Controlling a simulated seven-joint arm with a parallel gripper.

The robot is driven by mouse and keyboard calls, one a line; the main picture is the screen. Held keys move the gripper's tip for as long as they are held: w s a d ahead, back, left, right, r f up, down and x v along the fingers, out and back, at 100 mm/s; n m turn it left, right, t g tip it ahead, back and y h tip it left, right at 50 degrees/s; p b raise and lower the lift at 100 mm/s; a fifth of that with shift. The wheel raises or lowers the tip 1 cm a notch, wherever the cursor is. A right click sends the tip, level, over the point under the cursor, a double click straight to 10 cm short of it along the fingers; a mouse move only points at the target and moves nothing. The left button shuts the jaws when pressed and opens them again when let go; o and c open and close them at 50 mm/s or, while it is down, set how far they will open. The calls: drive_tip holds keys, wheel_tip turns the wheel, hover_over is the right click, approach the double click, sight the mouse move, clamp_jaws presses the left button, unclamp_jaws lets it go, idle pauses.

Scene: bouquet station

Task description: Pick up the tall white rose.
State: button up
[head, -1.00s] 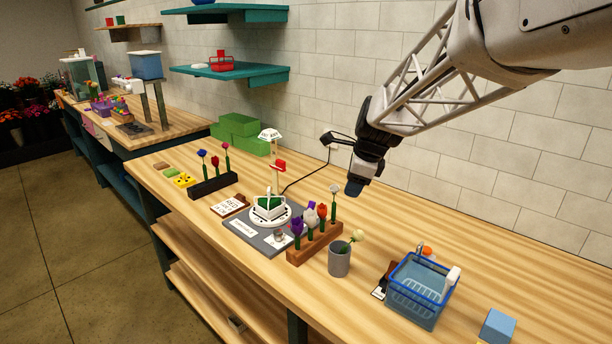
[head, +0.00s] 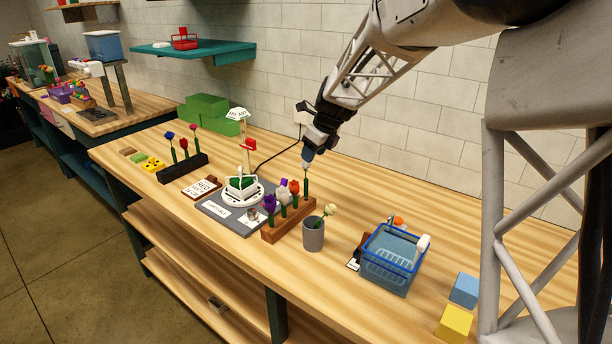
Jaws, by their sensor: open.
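The tall white rose (head: 306,166) stands upright on a green stem at the back end of the brown wooden rack (head: 290,222). Its head is partly covered by my gripper (head: 308,157). My gripper points down and is open, with its tips at the top of this rose; whether they touch it I cannot tell. The rack also holds a purple flower (head: 269,203), a shorter pale white flower (head: 284,197) and an orange-red flower (head: 294,187) in front of the tall rose.
A grey cup (head: 313,236) with a cream flower (head: 330,209) stands right of the rack. A blue basket (head: 392,262) is further right, near blue (head: 464,290) and yellow (head: 453,323) blocks.

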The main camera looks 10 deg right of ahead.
sight(307, 169)
drive_tip(key=shift+x, duration=1.2)
drive_tip(key=shift+x, duration=2.6)
drive_tip(key=shift+d, duration=0.1)
drive_tip(key=c, duration=0.4)
